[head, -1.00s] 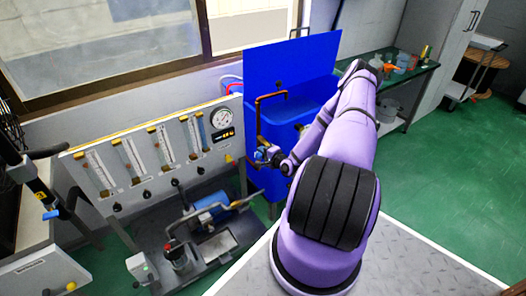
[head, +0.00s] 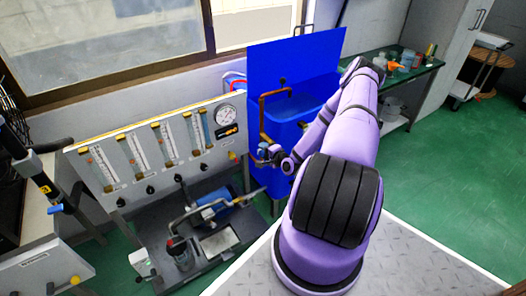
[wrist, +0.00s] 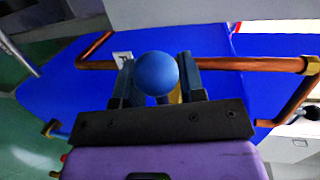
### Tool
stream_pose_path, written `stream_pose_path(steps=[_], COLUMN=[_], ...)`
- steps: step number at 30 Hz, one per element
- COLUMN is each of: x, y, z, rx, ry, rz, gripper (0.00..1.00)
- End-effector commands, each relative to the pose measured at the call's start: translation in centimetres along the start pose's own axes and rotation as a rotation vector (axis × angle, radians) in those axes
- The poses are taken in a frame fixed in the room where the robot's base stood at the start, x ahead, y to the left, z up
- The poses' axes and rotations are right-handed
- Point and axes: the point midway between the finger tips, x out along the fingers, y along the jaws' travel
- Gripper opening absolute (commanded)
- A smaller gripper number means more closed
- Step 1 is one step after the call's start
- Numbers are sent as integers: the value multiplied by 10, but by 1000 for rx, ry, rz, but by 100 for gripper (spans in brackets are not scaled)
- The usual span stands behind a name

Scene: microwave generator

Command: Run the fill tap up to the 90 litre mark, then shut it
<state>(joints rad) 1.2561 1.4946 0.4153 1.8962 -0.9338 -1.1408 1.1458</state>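The blue tank (head: 275,180) stands behind my arm, with a tall blue back panel; a lighter blue patch, perhaps water, shows inside it. The fill tap is on the copper pipe (head: 262,118) at the tank's left side. The pipe also crosses the wrist view (wrist: 245,64). The tap's round blue knob (wrist: 156,73) sits between the fingers of my gripper (wrist: 157,82), which appear to touch it on both sides. In the head view my gripper (head: 265,154) is at the tap, small and partly hidden. No litre marks are readable.
A panel with several flow tubes and a round gauge (head: 225,115) stands left of the tank. A pump rig (head: 205,215) is on the floor below it. A green bench (head: 412,75) with bottles is behind my arm. Green floor at the right is clear.

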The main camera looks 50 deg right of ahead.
Motion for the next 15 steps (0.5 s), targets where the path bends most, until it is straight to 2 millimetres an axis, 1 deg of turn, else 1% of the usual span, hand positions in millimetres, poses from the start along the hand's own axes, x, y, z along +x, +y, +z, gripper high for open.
stream_pose_path(steps=[5, 12, 15], x=[-20, -65, -82], y=[0, 0, 0], z=[0, 1, 1], rx=[1, 1, 2], ry=[1, 0, 0], rz=[1, 1, 2], gripper=[37, 37, 37])
